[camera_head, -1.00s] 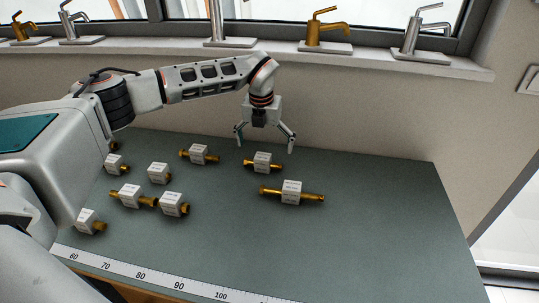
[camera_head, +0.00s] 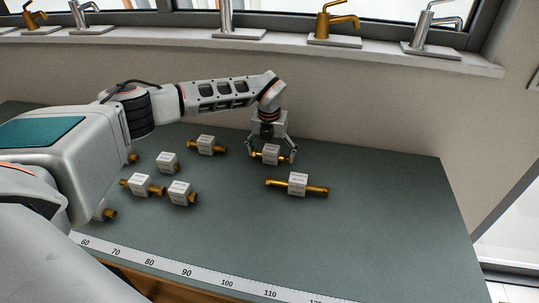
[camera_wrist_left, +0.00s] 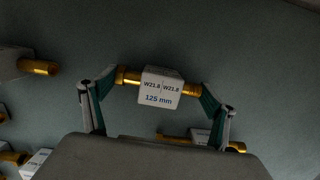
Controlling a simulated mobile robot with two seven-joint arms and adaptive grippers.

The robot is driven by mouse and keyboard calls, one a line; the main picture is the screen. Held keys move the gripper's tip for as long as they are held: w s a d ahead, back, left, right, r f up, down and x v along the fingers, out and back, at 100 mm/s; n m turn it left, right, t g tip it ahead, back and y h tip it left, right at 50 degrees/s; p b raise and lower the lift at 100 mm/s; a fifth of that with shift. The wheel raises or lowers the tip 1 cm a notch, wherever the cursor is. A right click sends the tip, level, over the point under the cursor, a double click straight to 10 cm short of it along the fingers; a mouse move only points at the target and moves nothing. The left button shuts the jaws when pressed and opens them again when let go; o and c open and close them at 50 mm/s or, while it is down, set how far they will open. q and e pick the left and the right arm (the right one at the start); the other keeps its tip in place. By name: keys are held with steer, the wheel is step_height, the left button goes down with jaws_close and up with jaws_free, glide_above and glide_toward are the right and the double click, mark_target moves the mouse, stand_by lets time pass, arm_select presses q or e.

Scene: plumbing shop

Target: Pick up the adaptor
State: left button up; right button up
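Several brass adaptors with white labelled blocks lie on the grey-green table. One adaptor (camera_head: 271,154) at the back is between the fingers of my left gripper (camera_head: 271,158). In the left wrist view this adaptor (camera_wrist_left: 161,88) reads "W21.8 | W21.8" and "125 mm". The fingers of the left gripper (camera_wrist_left: 158,98) stand apart at its two brass ends, near or touching them; I cannot tell whether they press on it. The adaptor appears to rest on the table. My right gripper is not in view.
A longer adaptor (camera_head: 298,185) lies just in front and to the right. Several other adaptors, one of them here (camera_head: 207,145), lie to the left. A ruler strip (camera_head: 185,271) runs along the front edge. The table's right part is clear. Taps stand on the windowsill (camera_head: 290,48) behind.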

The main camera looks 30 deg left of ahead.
mark_target(272, 148)
arm_select(q)
steer(key=c, duration=0.3)
step_height(272, 148, up, 19)
steer(key=b, duration=0.1)
steer(key=s+d+f+n+g, duration=0.1)
steer(key=s+d+f+n, duration=0.1)
steer(key=s+n, duration=0.5)
steer(key=s+d+f+n+g, duration=0.1)
steer(key=s+d+f+n, duration=0.2)
steer(key=s+n, duration=0.4)
steer(key=s+d+f+n+g, duration=0.1)
steer(key=s+d+f+n, duration=0.2)
steer(key=n, duration=1.6)
steer(key=shift+s+d+f+n+g, duration=0.1)
steer(key=shift+s+f, duration=0.25)
steer(key=shift+s, duration=0.3)
steer(key=shift+s+a+f+n+g, duration=0.1)
steer(key=shift+s+f, duration=0.25)
steer(key=shift+s, duration=0.3)
steer(key=shift+s+d+f+n+g, duration=0.1)
steer(key=shift+s+f, duration=0.25)
steer(key=shift+s, duration=0.3)
